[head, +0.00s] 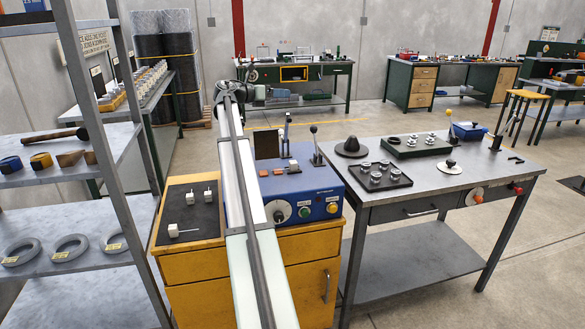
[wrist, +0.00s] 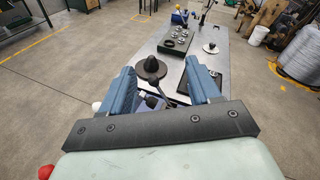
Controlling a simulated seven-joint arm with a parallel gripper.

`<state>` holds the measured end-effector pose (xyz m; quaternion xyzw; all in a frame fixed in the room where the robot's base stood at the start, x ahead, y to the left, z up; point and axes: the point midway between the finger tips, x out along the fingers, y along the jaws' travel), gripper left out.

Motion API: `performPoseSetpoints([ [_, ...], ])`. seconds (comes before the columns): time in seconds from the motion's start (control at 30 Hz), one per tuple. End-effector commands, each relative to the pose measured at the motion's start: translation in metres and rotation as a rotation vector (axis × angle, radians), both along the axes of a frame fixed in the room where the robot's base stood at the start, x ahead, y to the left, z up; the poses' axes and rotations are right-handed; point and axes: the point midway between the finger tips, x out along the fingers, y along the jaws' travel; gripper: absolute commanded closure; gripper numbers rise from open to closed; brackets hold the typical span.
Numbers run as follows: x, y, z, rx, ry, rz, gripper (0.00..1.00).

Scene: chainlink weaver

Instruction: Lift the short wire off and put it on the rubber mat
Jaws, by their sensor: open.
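My gripper (wrist: 163,76) shows in the wrist view with its two blue fingers spread wide and nothing held between them. In the head view my arm reaches up across the middle, and I cannot make out the fingers. A dark flat mat (head: 199,222) lies on the yellow cabinet left of my arm, with white blocks (head: 183,231) on it, some carrying thin upright pins. It looks like the rubber mat. A blue machine (head: 322,207) with a dial, buttons and levers stands right of my arm. I cannot pick out the short wire in either view.
A grey metal table (head: 440,187) at right bears a black cone on a disc (head: 352,148), a tray of round metal pieces (head: 393,182) and a dark block with metal pieces (head: 440,144). A shelf rack (head: 62,187) stands close at left.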

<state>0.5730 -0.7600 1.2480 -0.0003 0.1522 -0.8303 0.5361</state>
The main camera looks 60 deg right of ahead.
Motion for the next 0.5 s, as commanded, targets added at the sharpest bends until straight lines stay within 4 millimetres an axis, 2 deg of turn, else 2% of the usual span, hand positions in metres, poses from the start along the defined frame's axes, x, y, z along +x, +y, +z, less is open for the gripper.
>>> performPoseSetpoints([
  [0.3, -0.075, -0.056, -0.069, 0.297, -0.397, -0.151, 0.38],
  [0.4, -0.094, -0.067, -0.089, 0.404, -0.538, -0.206, 0.38],
  [0.5, -0.105, -0.070, -0.105, 0.521, -0.675, -0.264, 0.38],
])
